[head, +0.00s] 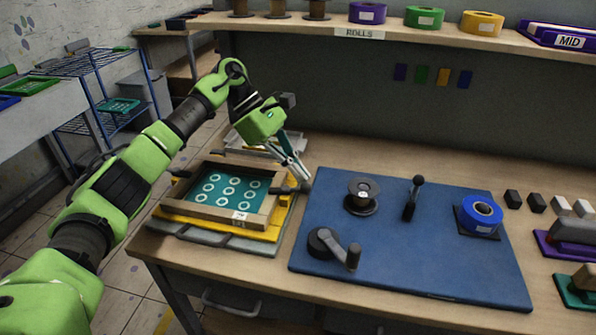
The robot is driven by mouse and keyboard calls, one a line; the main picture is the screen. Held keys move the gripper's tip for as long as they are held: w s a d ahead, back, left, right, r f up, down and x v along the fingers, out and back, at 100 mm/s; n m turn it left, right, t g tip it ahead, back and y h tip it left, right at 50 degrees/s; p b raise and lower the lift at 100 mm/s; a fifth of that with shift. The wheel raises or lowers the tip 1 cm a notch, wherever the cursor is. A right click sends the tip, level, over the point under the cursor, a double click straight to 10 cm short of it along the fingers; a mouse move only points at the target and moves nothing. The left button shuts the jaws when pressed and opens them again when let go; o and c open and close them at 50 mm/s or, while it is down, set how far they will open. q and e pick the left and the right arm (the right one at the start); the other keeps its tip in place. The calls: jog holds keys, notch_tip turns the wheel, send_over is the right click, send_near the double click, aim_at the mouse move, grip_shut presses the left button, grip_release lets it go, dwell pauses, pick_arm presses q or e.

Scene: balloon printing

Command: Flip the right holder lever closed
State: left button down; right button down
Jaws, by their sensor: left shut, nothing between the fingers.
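A wooden frame holder (215,210) on a yellow base sits at the left of the bench, with a teal sheet (228,190) of white rings in it. The right holder lever (285,189) is a dark piece on the holder's right side, its end close to the frame edge. A dark left lever (181,173) shows on the opposite side. My left gripper (300,174) is shut and empty, pointing down just above the right lever's outer end; I cannot tell whether they touch. My right gripper is out of view.
A blue mat (400,270) to the right holds a dark spool (362,196), a crank (335,248), an upright black handle (412,198) and a blue tape roll (480,216). Behind the holder lies a grey stack (262,152). A shelf with rolls (425,17) runs above.

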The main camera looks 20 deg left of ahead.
pick_arm(q)
jog(key=shift+d+m, duration=0.1)
jog(key=shift+m, duration=0.2)
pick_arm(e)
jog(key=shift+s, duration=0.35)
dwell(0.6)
